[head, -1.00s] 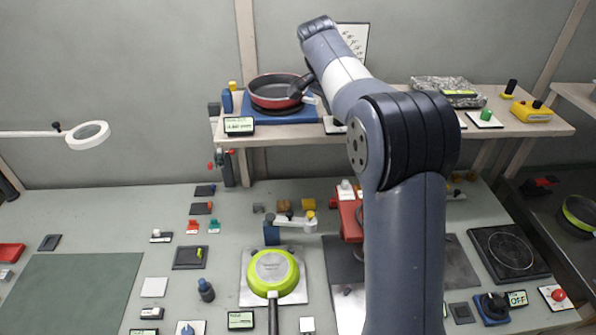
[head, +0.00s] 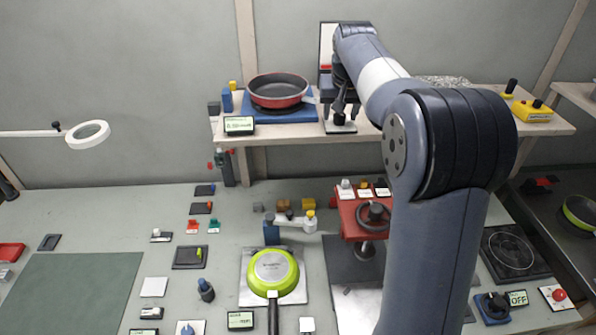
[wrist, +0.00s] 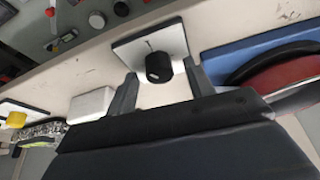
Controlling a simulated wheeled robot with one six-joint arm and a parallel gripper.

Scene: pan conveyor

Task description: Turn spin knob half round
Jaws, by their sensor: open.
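A round black knob (wrist: 158,67) with a pale mark stands on a white square plate (wrist: 150,42) on the shelf; I take it for the spin knob. In the wrist view it lies between the tips of my open gripper (wrist: 160,80), with space on both sides. I cannot tell how far down the fingers reach around it. In the head view my gripper (head: 341,108) points down over this plate (head: 341,127), right of the red pan, and mostly hides the knob.
The red pan (head: 278,90) sits on a blue base (head: 250,115) just left of my gripper, with a small display (head: 239,124) in front. A white block (wrist: 91,104) lies near the left finger in the wrist view. A green pan (head: 273,273) lies on the bench below.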

